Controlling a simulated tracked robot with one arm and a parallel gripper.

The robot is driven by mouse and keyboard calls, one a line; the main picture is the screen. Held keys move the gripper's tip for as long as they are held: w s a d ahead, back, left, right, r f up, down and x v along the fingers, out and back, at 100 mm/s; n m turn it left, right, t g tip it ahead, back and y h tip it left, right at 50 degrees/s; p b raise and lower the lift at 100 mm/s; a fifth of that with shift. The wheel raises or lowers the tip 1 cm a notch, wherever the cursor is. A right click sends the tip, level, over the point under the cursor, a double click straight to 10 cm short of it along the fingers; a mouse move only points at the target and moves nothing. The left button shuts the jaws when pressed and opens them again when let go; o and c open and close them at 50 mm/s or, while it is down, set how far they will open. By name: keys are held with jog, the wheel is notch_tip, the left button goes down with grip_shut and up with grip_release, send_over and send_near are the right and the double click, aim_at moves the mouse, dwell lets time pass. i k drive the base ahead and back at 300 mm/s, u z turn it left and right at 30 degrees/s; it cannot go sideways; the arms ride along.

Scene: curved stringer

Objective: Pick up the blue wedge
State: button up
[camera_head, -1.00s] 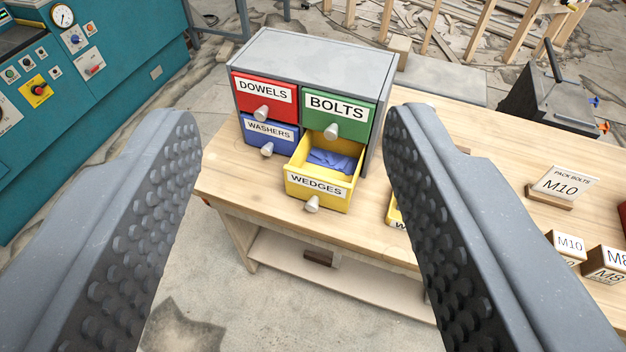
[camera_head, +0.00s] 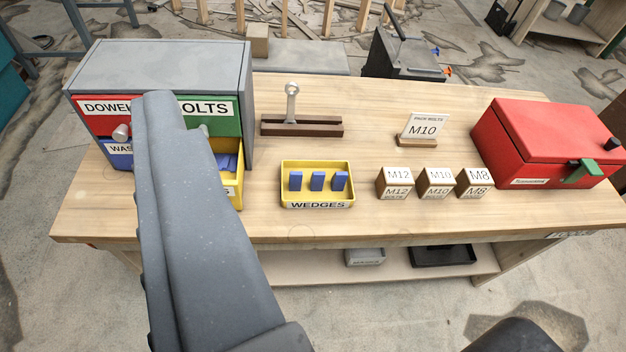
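Three blue wedges (camera_head: 317,181) stand upright in a row in a yellow tray (camera_head: 317,205) labelled WEDGES on the workbench. More blue (camera_head: 226,163) shows inside the pulled-out yellow drawer (camera_head: 237,188) of the grey cabinet; my finger hides part of that drawer. One finger of my gripper (camera_head: 190,190) shows, left of the tray and in front of the cabinet. Its ridged inner side faces left with nothing against it. The other finger is out of the picture. My gripper looks open and empty.
The wooden workbench (camera_head: 400,212) also bears the grey cabinet (camera_head: 165,65), a brown stand with a metal part (camera_head: 300,124), an M10 sign (camera_head: 424,128), three labelled blocks (camera_head: 436,183) and a red toolbox (camera_head: 545,140). The bench front around the tray is clear.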

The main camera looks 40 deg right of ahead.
aim_at(338, 181)
jog(key=u, duration=1.85)
jog(key=k, duration=1)
jog(key=z, duration=2.05)
jog(key=i, duration=0.85)
